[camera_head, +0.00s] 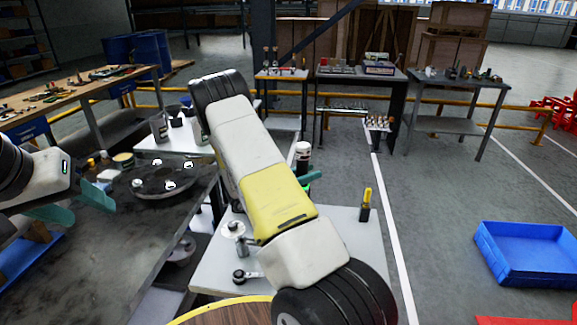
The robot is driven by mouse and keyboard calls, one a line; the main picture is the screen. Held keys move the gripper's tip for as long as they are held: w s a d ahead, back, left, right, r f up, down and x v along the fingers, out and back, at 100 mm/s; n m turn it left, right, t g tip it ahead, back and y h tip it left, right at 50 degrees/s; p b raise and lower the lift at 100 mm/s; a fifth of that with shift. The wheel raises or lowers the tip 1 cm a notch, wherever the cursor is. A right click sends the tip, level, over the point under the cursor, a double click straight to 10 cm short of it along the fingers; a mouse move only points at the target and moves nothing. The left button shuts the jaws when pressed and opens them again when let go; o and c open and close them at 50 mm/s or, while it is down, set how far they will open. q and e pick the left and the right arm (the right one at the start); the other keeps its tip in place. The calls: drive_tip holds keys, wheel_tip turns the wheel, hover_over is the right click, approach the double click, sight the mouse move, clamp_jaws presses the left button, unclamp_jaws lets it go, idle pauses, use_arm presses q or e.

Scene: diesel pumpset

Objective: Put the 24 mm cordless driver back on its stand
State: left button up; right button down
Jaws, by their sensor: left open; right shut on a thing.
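My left gripper (82,203) is open and empty at the left, above the dark workbench, with its teal fingers apart. My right arm crosses the middle of the view and hides most of my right gripper (308,178); a teal finger shows at the arm's right edge. It is shut on a black and white upright thing (303,156), seemingly the cordless driver, partly hidden by the arm. A small green part shows below the finger. The stand cannot be made out for sure; the white table (340,240) lies under and behind my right arm.
A yellow-handled tool in a black holder (366,206) stands on the white table's right part. Metal pieces (236,232) lie at its left. A round dark part (164,182) lies on the dark workbench (95,262). A blue crate (525,254) is on the floor at right.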

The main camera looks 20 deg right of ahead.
drive_tip(key=shift+f, duration=0.8)
drive_tip(key=c, duration=0.9)
unclamp_jaws()
drive_tip(key=shift+c, duration=0.2)
drive_tip(key=shift+o, duration=0.4)
drive_tip(key=shift+f, duration=0.15)
drive_tip(key=s+a, duration=0.1)
drive_tip(key=a, duration=0.6)
drive_tip(key=shift+a, duration=0.4)
